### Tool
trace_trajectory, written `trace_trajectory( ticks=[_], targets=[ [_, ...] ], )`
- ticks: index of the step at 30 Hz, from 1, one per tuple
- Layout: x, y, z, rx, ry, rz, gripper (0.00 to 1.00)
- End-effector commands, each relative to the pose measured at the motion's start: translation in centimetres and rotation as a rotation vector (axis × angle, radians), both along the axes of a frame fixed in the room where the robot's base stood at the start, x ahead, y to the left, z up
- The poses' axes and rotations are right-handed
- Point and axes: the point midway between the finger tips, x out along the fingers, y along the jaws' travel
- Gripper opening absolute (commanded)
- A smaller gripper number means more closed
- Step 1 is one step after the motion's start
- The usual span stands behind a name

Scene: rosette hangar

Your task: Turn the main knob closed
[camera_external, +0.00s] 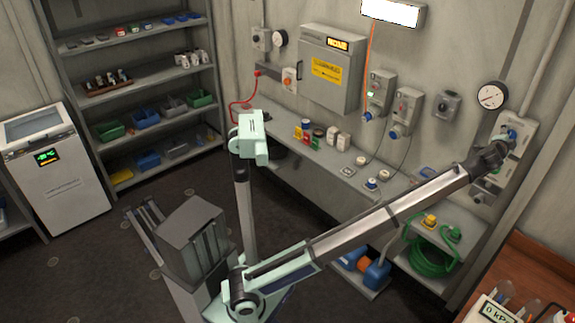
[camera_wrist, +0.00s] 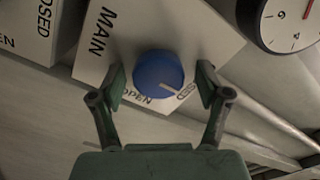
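The main knob (camera_wrist: 156,72) is a round blue knob with a white pointer line, on a pale plate (camera_wrist: 97,58) lettered MAIN, OPEN and CLOSED. The pointer aims down and right, toward the partly hidden CLOSED lettering; OPEN lies to its left. My gripper (camera_wrist: 161,88) is open, with one finger on each side of the knob and a visible gap at both sides. In the external view the knob (camera_external: 511,134) is a small blue spot on the right wall panel, and my gripper (camera_external: 500,146) is right at it, partly hiding the panel.
A round gauge (camera_wrist: 289,22) sits at upper right of the knob, and it also shows in the external view (camera_external: 491,96). Another lettered plate (camera_wrist: 25,25) lies at upper left. Below my arm are a shelf with yellow and green fittings (camera_external: 430,221) and a green hose (camera_external: 432,258).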

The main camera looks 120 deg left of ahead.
Motion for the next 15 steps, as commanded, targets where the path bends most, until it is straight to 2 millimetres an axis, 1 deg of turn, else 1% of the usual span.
trace_trajectory(
  ticks=[10, 15],
  targets=[
    [-0.1, -0.4, -0.1, -0.001, 0.001, 0.000, 0.76],
    [-0.5, -1.8, -0.2, -0.001, 0.001, -0.001, 0.76]
  ],
)
